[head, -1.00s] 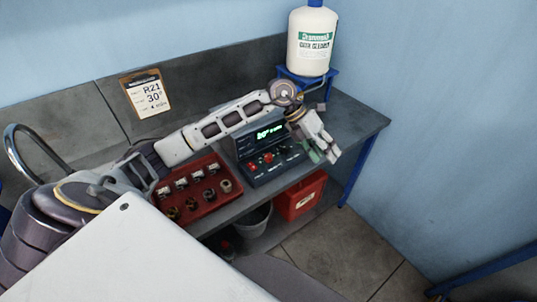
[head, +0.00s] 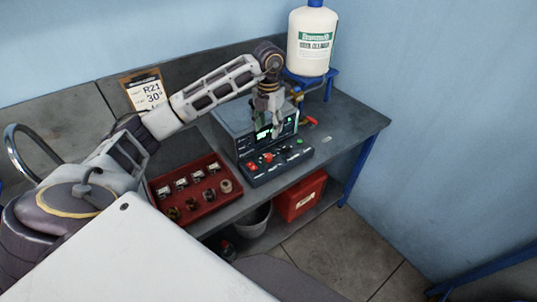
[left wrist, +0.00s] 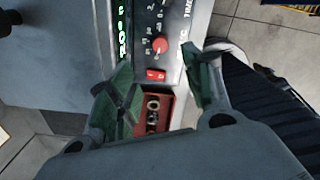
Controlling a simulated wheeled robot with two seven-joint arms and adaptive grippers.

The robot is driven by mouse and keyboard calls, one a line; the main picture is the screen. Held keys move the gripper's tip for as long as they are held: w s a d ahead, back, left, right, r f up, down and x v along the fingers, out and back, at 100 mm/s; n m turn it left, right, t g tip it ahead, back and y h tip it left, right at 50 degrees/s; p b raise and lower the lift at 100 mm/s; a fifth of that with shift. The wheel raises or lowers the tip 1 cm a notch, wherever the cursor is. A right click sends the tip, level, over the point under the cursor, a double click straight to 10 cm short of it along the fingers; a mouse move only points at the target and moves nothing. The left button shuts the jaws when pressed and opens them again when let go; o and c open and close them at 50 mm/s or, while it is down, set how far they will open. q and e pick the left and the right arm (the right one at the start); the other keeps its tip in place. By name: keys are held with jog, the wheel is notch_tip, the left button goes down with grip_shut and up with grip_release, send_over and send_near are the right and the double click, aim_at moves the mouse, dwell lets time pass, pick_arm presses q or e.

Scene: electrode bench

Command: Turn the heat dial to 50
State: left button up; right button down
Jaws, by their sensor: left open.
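The control box (head: 226,121) stands on the bench, with a lit green display and a sloped front panel. A red dial (head: 268,157) sits on that panel; in the left wrist view the red dial (left wrist: 159,45) has a number scale around it, and its setting is too small to read. A red switch (left wrist: 155,75) is beside it. My left gripper (head: 275,127) is open and empty, pointing down above the box and partly hiding its display. In the left wrist view its fingers (left wrist: 165,65) are apart, with the switch and dial showing between and beyond them. My right gripper is out of view.
A red tray (head: 187,208) with several small parts lies left of the box. A white bottle (head: 311,58) stands on a blue stand at the back. A red bin (head: 300,197) and a grey bucket are below. The bench right of the box is mostly clear.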

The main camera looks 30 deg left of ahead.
aim_at(268, 155)
pick_arm(q)
jog(key=shift+f, duration=0.15)
jog(key=shift+f+p, duration=1.35)
jog(key=shift+f, duration=5.4)
jog(key=c, duration=1.1)
jog(key=shift+o, duration=0.2)
